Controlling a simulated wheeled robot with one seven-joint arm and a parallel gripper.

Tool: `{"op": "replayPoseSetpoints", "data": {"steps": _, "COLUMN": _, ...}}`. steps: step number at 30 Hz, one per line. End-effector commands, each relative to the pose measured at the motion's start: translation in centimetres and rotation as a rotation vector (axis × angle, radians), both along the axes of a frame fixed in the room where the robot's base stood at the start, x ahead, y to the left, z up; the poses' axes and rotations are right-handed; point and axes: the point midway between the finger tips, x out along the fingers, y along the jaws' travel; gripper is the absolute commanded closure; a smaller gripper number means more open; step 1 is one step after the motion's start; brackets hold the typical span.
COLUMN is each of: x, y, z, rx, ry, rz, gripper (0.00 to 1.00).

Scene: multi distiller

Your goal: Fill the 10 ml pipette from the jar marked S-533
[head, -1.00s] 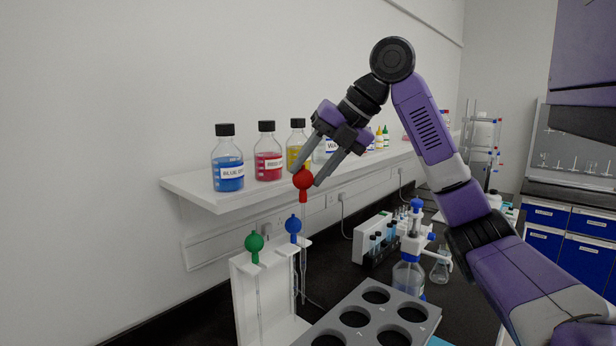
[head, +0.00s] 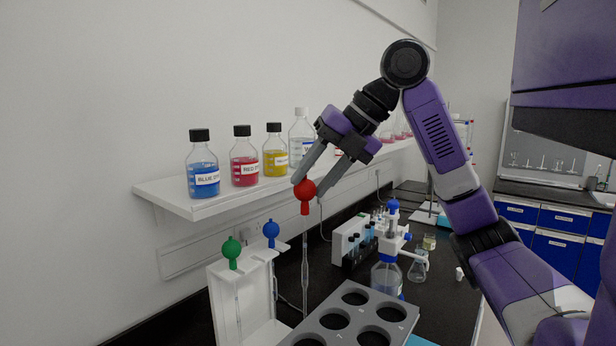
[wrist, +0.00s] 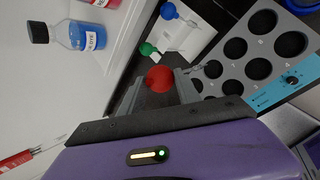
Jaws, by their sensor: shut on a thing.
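My gripper (head: 311,185) is shut on the red bulb of a pipette (head: 304,196). The glass stem hangs about upright, just right of the white pipette stand (head: 217,300) and apart from it. In the wrist view the red bulb (wrist: 160,79) sits between my two fingers. A green-bulb pipette (head: 232,251) and a blue-bulb pipette (head: 271,233) stand in the white stand. No volume mark is readable on any pipette. I cannot make out a jar marked S-533; a clear bottle with a blue collar (head: 387,279) stands behind the grey block, its label unreadable.
A grey block with round holes (head: 387,318) lies in front, near the stem. A wall shelf (head: 205,207) at left carries blue, red, yellow and clear bottles. A white rack of small vials (head: 343,240) and a flask (head: 418,268) stand farther back.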

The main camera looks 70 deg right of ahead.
Motion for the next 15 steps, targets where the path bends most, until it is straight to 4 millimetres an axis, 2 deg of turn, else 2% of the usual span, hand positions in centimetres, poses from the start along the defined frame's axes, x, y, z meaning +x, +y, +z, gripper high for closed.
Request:
{"op": "replayPoseSetpoints", "data": {"steps": 8, "x": 0.0, "y": 0.0, "z": 0.1, "rx": 0.000, "ry": 0.000, "rz": 0.000, "gripper": 0.74}}
{"op": "replayPoseSetpoints", "data": {"steps": 15, "x": 0.0, "y": 0.0, "z": 1.4, "rx": 0.000, "ry": 0.000, "rz": 0.000, "gripper": 0.74}}
